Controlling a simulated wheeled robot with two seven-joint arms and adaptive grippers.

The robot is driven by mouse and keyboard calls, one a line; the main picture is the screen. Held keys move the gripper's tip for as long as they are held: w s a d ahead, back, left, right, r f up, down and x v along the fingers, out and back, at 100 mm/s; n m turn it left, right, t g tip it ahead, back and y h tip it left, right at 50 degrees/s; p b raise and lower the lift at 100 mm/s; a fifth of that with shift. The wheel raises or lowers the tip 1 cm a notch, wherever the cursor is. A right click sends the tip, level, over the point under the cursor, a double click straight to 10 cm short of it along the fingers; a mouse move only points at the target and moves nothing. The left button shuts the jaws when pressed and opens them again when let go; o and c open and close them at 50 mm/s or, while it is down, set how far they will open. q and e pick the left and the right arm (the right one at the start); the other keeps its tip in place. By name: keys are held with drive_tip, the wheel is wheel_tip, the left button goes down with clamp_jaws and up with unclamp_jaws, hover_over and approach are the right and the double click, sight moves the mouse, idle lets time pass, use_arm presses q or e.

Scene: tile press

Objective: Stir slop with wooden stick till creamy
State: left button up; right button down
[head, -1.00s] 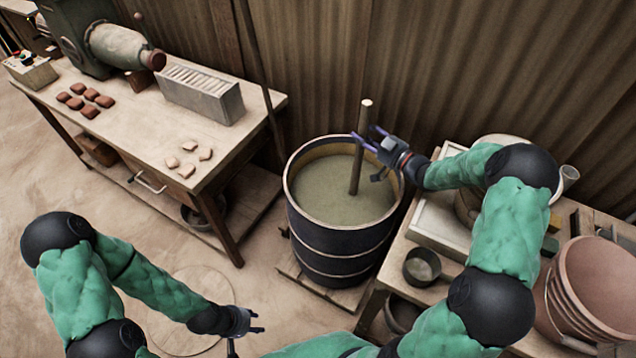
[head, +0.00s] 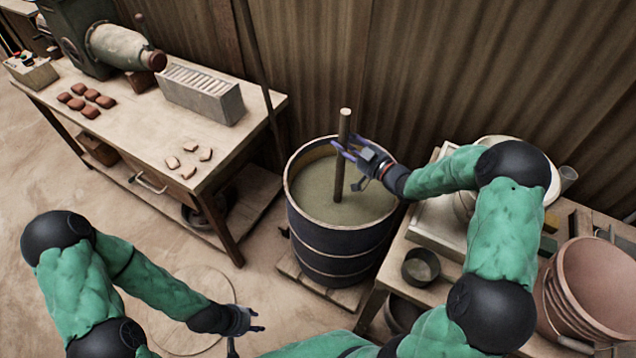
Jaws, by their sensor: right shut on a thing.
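The slop (head: 317,196) is a grey-green liquid in a dark barrel (head: 335,243) with lighter hoops. The wooden stick (head: 341,170) stands nearly upright in the slop, its lower end hidden under the surface. My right gripper (head: 345,150) is shut on the upper part of the stick, above the barrel's right side. My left gripper (head: 252,322) is low at the bottom of the view, apart from the barrel; its fingers look spread with nothing between them.
The barrel stands on a wooden pallet (head: 290,268). A workbench (head: 140,128) with tiles and a press is at the left. A side table at the right holds a small dark pot (head: 421,266) and terracotta buckets (head: 597,285). A corrugated wall is behind.

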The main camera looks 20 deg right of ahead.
drive_tip(key=shift+r, duration=0.15)
drive_tip(key=shift+r+p, duration=7.1)
drive_tip(key=shift+r, duration=3.2)
